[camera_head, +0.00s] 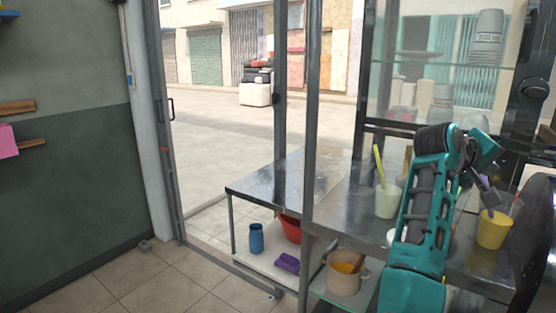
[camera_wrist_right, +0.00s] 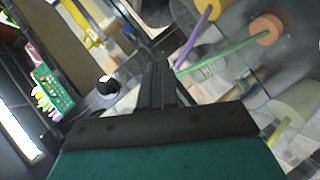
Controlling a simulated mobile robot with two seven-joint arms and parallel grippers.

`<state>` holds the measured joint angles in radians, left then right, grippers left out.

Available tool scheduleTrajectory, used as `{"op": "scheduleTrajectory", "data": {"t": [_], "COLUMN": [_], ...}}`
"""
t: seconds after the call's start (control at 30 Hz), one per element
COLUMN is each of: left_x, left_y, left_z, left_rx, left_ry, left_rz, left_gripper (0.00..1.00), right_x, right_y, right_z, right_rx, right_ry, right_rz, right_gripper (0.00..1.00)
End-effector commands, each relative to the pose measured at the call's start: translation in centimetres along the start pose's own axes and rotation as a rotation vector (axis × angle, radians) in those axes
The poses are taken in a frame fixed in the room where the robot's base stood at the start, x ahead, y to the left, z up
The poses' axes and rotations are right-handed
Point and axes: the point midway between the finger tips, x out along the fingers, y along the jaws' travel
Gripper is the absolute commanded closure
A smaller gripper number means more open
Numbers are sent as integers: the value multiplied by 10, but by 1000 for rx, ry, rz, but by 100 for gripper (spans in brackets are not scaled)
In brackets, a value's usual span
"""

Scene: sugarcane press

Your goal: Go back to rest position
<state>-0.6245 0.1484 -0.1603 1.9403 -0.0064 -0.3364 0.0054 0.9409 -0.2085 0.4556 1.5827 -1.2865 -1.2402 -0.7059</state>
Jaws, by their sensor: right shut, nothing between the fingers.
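My right arm rises from the bottom right of the head view and bends over the metal counter (camera_head: 330,180). My right gripper (camera_head: 488,196) hangs at the right, pointing down close to the yellow cup (camera_head: 494,230); I cannot tell whether they touch. In the right wrist view its fingers (camera_wrist_right: 157,72) are together with nothing between them. Beyond them show a purple straw (camera_wrist_right: 200,30) and a green straw (camera_wrist_right: 225,52) with an orange round end. My left gripper is not in view.
A pale cup (camera_head: 387,202) with a yellow-green straw stands left of my arm. A beige pot (camera_head: 343,281), red bowl (camera_head: 290,230) and blue jar (camera_head: 256,238) sit lower down. A metal post (camera_head: 310,130) rises by the counter. The tiled floor at left is clear.

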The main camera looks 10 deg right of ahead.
Motion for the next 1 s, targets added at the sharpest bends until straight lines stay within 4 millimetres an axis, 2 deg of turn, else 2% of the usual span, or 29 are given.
{"op": "scheduleTrajectory", "data": {"t": [0.1, 0.27, 0.47, 0.67, 0.8, 1.0], "left_x": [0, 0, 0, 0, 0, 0], "left_y": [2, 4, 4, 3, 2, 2], "left_z": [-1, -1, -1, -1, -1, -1], "left_rx": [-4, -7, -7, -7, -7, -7], "left_ry": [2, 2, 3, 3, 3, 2], "left_rz": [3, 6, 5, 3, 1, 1], "left_gripper": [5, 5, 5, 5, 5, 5], "right_x": [8, 11, -5, -46, -89, -151], "right_y": [-33, -85, -158, -229, -270, -302], "right_z": [25, 63, 120, 188, 242, 310], "right_rx": [27, 69, 93, 76, 46, 1], "right_ry": [11, 48, 104, 124, 101, 27], "right_rz": [-34, -113, -277, -513, -708, -952], "right_gripper": [100, 100, 100, 100, 100, 100]}}
